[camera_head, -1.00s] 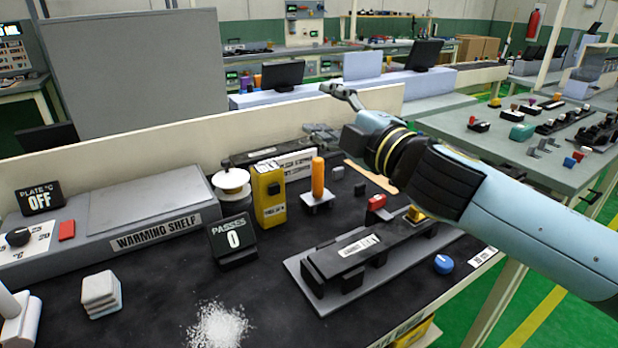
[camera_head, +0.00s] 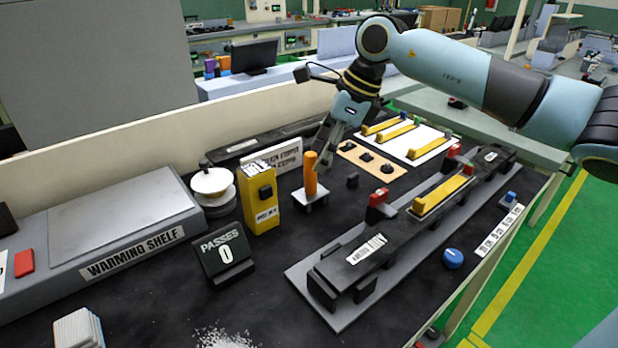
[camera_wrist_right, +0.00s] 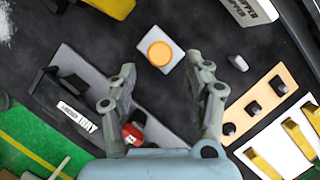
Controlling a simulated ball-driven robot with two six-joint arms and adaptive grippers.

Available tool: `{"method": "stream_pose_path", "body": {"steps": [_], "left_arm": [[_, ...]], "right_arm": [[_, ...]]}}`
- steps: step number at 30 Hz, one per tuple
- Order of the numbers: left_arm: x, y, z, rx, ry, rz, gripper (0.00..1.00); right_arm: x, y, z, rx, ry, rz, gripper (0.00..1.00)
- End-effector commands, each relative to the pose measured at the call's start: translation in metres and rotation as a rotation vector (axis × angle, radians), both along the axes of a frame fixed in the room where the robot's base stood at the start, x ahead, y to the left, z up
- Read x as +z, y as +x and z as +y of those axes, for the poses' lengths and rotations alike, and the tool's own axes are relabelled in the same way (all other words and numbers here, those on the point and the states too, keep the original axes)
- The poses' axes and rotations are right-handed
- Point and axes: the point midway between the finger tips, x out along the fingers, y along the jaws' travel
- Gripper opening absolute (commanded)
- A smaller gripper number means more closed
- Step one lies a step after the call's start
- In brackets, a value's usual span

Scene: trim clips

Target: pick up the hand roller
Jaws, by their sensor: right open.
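The hand roller appears to be the upright orange handle (camera_head: 310,174) on a small pale square base (camera_head: 311,198), standing on the dark bench top. In the right wrist view its round orange top (camera_wrist_right: 159,53) shows from above, ahead of the fingertips and roughly between their lines. My right gripper (camera_head: 326,152) points down just behind and right of the handle's top in the head view. Its fingers are spread and empty in the wrist view (camera_wrist_right: 168,78). Whether a finger touches the handle cannot be told. My left gripper is not in view.
A yellow box (camera_head: 259,198) stands left of the handle, beside a white spool (camera_head: 213,183). A long black clip fixture on a grey plate (camera_head: 335,318) lies in front and right. A tan board (camera_head: 372,160) lies behind right. A "PASSES 0" sign (camera_head: 224,252) stands front left.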

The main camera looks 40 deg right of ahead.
Motion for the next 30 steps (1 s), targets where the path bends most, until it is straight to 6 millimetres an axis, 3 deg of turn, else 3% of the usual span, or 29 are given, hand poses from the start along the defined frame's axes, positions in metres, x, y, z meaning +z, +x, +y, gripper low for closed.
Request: {"method": "stream_pose_path", "body": {"steps": [15,23,30], "left_arm": [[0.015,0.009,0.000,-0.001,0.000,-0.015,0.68],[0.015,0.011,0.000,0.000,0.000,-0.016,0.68],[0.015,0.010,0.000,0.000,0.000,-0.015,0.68]], "right_arm": [[-0.055,0.021,0.016,0.000,0.004,0.000,0.51],[-0.058,0.021,0.016,0.002,0.002,0.000,0.51],[-0.058,0.021,0.016,0.002,0.002,0.000,0.20]]}}
